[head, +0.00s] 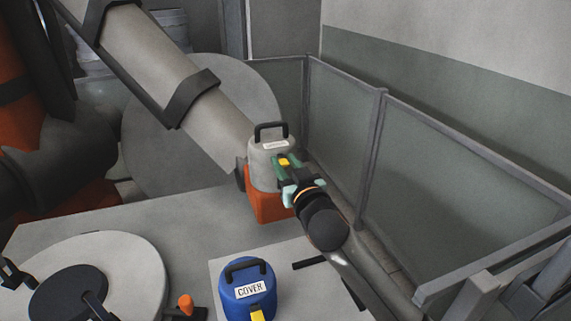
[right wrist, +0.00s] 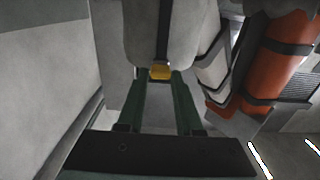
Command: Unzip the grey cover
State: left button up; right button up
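The grey cover (head: 262,172) is a rounded grey hood with a black handle and a small white label, sitting on an orange base (head: 268,207). Its yellow zip tab (head: 284,161) is on the side facing my right gripper (head: 286,166). In the right wrist view the tab (right wrist: 160,72) lies between the two green fingertips, under a dark vertical strip on the cover (right wrist: 140,35). The fingers stand apart with a very narrow gap beside the tab; I see no clear grip on it.
A blue cover (head: 247,290) labelled COVER, with its own yellow tab, stands in front on a pale mat (head: 220,270). A round disc (head: 130,262) and an orange knob (head: 186,304) are at the left. Grey panels (head: 340,120) stand close behind my right arm.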

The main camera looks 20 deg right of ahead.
jog(key=o, duration=0.4)
jog(key=shift+c, duration=0.2)
jog(key=s+b, duration=0.1)
jog(key=s, duration=1.1)
jog(key=shift+s+d+b, duration=0.2)
jog(key=shift+s+b, duration=0.05)
jog(key=shift+b, duration=0.1)
